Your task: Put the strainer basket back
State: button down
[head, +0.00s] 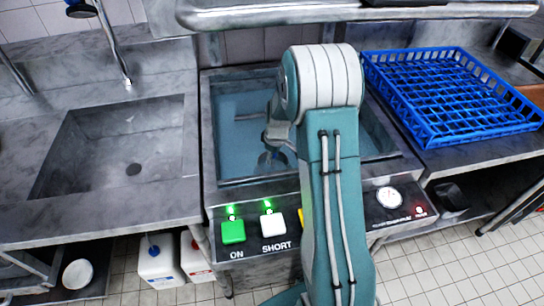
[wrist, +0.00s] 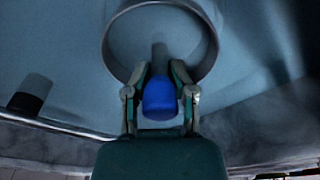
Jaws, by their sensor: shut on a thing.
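My gripper (wrist: 160,80) is shut on a blue grip (wrist: 160,98) that I take to be the handle of the strainer basket; a grey stem (wrist: 159,58) runs from it toward the middle of a round metal ring (wrist: 112,48). I cannot tell whether the ring is the basket's rim or the edge of a well in the floor. In the head view my gripper (head: 273,157) is low inside the open machine tank (head: 232,160), near its front wall. My arm hides part of the tank, and the basket itself is not clear there.
A dark-topped cylinder (wrist: 28,98) lies left of the ring. A sink (head: 115,145) is left, a blue rack (head: 450,95) right; a metal hood (head: 350,14) hangs above.

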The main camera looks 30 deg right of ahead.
jog(key=shift+f, duration=0.5)
jog(key=shift+c, duration=1.8)
grip_release()
jog(key=r, duration=0.8)
jog(key=s+r, duration=0.1)
jog(key=r, duration=0.2)
jog(key=shift+s+d+r, duration=0.1)
jog(key=shift+d+r, duration=0.25)
jog(key=shift+r, duration=0.05)
